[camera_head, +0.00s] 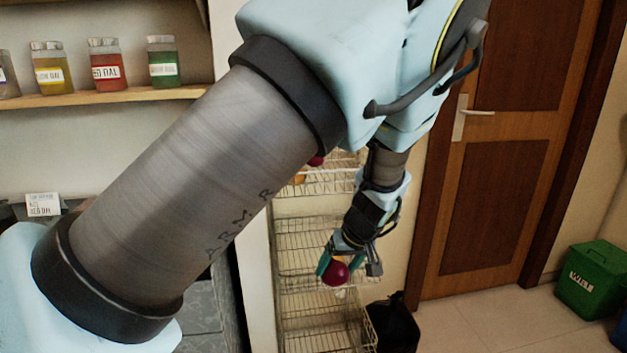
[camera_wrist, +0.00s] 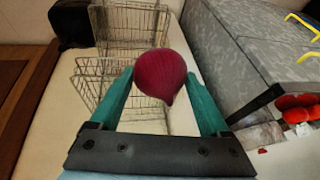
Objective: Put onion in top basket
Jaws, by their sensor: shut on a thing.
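The onion (camera_head: 336,274) is round and dark red. My gripper (camera_head: 333,268) is shut on it and holds it in the air in front of the wire basket rack. In the wrist view the onion (camera_wrist: 160,75) sits between the two green fingertips, with its pointed end toward the palm. The rack's top basket (camera_head: 338,182) is partly hidden behind my arm. A red item (camera_head: 316,161) and an orange item show in it. Lower baskets (camera_head: 310,240) hang beneath it.
A brown wooden door (camera_head: 495,150) and a green bin (camera_head: 594,280) are at the right. A black container (camera_head: 394,325) stands by the rack's foot. A shelf with jars (camera_head: 106,66) is at the upper left. Grey drawers (camera_wrist: 275,50) stand beside the rack.

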